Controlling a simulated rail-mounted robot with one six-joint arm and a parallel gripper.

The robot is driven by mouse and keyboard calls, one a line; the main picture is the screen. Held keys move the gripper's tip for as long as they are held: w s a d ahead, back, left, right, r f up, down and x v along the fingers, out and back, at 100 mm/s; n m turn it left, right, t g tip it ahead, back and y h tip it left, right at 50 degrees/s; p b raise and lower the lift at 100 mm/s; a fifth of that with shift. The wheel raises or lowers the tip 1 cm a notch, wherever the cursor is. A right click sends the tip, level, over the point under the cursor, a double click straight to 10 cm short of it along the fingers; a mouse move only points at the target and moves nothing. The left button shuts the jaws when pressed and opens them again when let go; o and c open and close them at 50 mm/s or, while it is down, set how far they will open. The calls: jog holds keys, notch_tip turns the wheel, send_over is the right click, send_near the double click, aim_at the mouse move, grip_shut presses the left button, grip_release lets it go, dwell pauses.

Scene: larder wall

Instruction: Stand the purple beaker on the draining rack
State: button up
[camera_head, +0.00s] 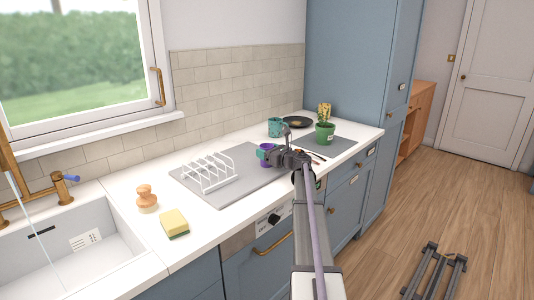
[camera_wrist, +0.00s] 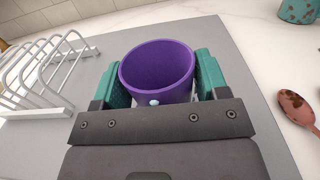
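The purple beaker (camera_wrist: 157,73) is upright and empty, with its open mouth towards my wrist camera. My gripper (camera_wrist: 158,82) has its two teal fingers on either side of it, close against its wall; the wrist view does not settle whether they press on it. In the head view the beaker (camera_head: 266,147) is partly hidden behind my gripper (camera_head: 270,155), at the right part of the grey mat. The white wire draining rack (camera_head: 209,174) stands on the mat to the left, apart from the beaker; it also shows in the wrist view (camera_wrist: 40,75).
The grey mat (camera_head: 222,198) lies on the white counter. A brown spoon (camera_wrist: 296,107) lies right of the mat. A sponge (camera_head: 174,222) and brush (camera_head: 147,197) sit near the sink.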

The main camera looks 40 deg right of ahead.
jog(key=o, duration=0.3)
jog(key=shift+o, duration=0.2)
jog(key=shift+r, duration=0.1)
jog(key=shift+s+r, duration=0.1)
jog(key=shift+r, duration=0.1)
jog(key=s, duration=0.4)
jog(key=s+d, duration=0.1)
jog(key=s, duration=0.2)
jog(key=s+d, duration=0.1)
jog(key=s, duration=0.3)
jog(key=shift+s+f, duration=0.1)
jog(key=shift+s, duration=0.25)
